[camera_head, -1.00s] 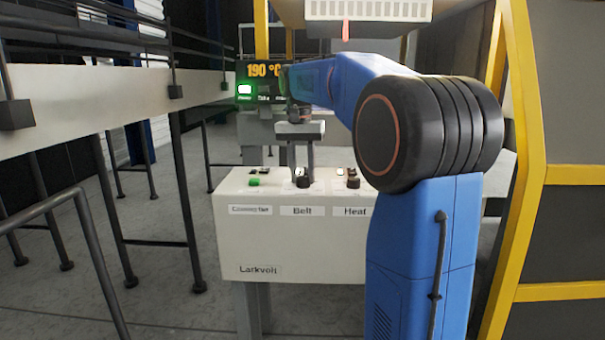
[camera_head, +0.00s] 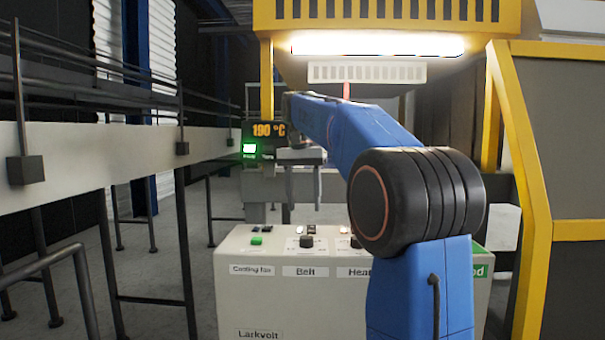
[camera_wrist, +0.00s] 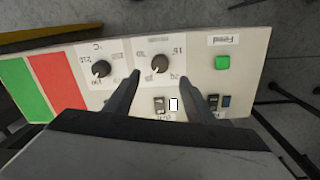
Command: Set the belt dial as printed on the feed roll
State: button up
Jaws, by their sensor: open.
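The belt dial (camera_head: 306,242) is a black knob above the "Belt" label on the pale control box (camera_head: 255,295). In the wrist view the same dial (camera_wrist: 160,64) sits on a white scale plate with small printed numbers, too blurred to read. My gripper (camera_head: 303,207) is open and empty, its two fingers apart above the box. In the wrist view my gripper (camera_wrist: 174,85) points down at the panel, with the dial just beyond the fingertips, not between them. I cannot make out a feed roll or its print in these frames.
The heat dial (camera_wrist: 101,69) is beside the belt dial. A green button (camera_wrist: 222,62), small switches (camera_wrist: 159,104), and red (camera_wrist: 58,80) and green (camera_wrist: 22,88) panels share the box. A display (camera_head: 268,130) reads 190 °C. A railed conveyor (camera_head: 100,130) runs at left; a yellow frame (camera_head: 530,200) stands at right.

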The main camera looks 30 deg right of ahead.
notch_tip(320, 180, up, 8)
jog(key=shift+w+a, duration=0.15)
jog(key=shift+w, duration=0.05)
dwell(0.6)
jog(key=s+a+f+n+t, duration=0.1)
jog(key=s+a+f+n, duration=0.2)
jog(key=s+a+f, duration=0.35)
jog(key=s+a+f+n+t, duration=0.2)
jog(key=s+a+f, duration=0.2)
jog(key=s+f, duration=0.5)
jog(key=s+a+f+n+t, duration=0.1)
jog(key=s+a+f+n, duration=0.1)
jog(key=s+f, duration=0.6)
jog(key=s+a+f+n+t, duration=0.1)
jog(key=s+a+f+n, duration=0.1)
jog(key=s+f, duration=0.6)
notch_tip(320, 180, down, 6)
jog(key=shift+a+f+n, duration=0.1)
jog(key=shift+a+n, duration=0.1)
jog(key=shift+n, duration=0.1)
